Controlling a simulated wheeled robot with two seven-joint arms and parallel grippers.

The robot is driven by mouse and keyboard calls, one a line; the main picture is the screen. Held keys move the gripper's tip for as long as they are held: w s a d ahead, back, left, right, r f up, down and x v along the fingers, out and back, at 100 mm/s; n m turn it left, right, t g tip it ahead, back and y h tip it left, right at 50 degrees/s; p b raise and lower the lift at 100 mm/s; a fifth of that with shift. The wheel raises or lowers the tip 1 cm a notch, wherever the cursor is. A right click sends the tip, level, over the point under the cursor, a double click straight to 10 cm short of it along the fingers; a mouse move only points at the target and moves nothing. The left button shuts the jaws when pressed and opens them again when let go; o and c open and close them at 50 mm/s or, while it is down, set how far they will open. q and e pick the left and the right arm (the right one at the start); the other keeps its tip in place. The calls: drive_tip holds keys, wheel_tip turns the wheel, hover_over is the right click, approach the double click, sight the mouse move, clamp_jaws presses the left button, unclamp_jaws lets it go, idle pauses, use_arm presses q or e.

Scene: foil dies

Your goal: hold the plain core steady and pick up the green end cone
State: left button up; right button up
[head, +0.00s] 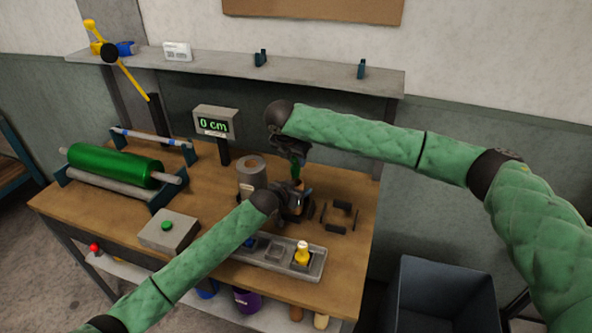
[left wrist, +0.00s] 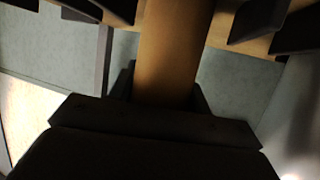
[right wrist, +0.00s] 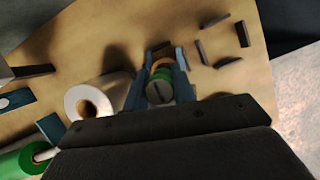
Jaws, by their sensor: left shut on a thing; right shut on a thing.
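The plain core (left wrist: 172,45) is a brown tube. In the left wrist view it stands between the fingers of my left gripper. In the head view my left gripper (head: 296,200) is shut around it low over the table, hiding most of it. The green end cone (head: 295,169) is just above the core, under my right gripper (head: 294,160). In the right wrist view my right gripper is shut on the cone (right wrist: 160,92), whose grey slotted end faces the camera. A tan ring of the core shows beyond it. I cannot tell whether the cone still touches the core.
A grey roll (head: 247,178) stands left of the grippers. A grey tray (head: 318,268) with a yellow-topped piece (head: 302,252) lies in front. Small dark brackets (head: 343,206) are at right. A large green roll (head: 115,164) lies at left.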

drive_tip(key=shift+r, duration=1.9)
use_arm(q)
drive_tip(key=o, duration=1)
drive_tip(key=shift+o, duration=0.2)
drive_tip(key=shift+s, duration=0.1)
